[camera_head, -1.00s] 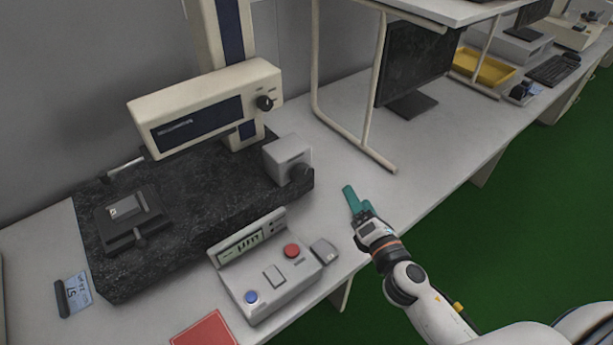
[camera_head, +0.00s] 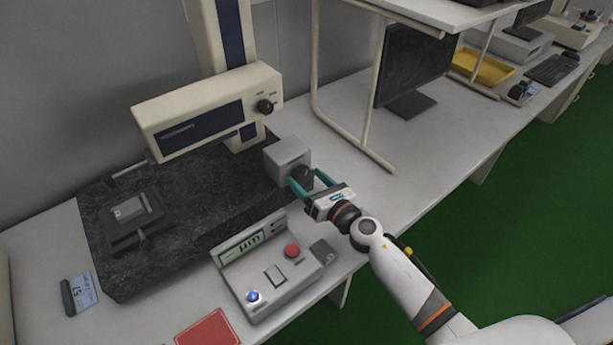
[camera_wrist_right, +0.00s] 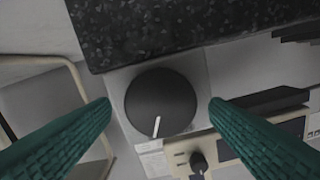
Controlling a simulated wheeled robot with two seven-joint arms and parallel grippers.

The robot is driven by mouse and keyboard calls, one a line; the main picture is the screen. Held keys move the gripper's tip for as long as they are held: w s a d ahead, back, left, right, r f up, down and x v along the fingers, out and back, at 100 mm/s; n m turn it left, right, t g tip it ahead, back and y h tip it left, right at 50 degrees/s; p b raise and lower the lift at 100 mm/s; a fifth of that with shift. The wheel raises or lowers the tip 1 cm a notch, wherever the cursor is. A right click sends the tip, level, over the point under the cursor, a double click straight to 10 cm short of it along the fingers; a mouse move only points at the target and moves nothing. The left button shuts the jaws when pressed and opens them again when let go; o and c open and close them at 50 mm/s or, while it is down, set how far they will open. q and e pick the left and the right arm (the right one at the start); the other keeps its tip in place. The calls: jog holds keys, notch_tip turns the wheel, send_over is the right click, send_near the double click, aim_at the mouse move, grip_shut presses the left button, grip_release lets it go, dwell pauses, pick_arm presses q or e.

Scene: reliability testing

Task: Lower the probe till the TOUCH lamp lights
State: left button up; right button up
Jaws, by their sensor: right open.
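My right gripper (camera_head: 305,177) is open, its teal fingers around the dark round knob (camera_head: 302,175) of a grey box (camera_head: 284,156) on the granite slab's right end. In the right wrist view the knob (camera_wrist_right: 160,104) has a white pointer line and sits between the open fingertips (camera_wrist_right: 160,102), with a gap on each side. The cream measuring head (camera_head: 205,112) is on a column above the slab. A thin pale rod (camera_head: 130,170), perhaps the probe, shows at its left end. I cannot pick out the TOUCH lamp's label. My left gripper is out of view.
The granite slab (camera_head: 190,215) carries a dark stage (camera_head: 133,222) at left. A control box (camera_head: 268,275) with display, red and blue round parts stands in front. A red pad (camera_head: 208,328) lies near the edge. A shelf frame (camera_head: 350,130) stands right of the gripper.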

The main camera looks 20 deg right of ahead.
jog(key=shift+w+a, duration=0.2)
jog(key=shift+w, duration=0.35)
jog(key=c, duration=1)
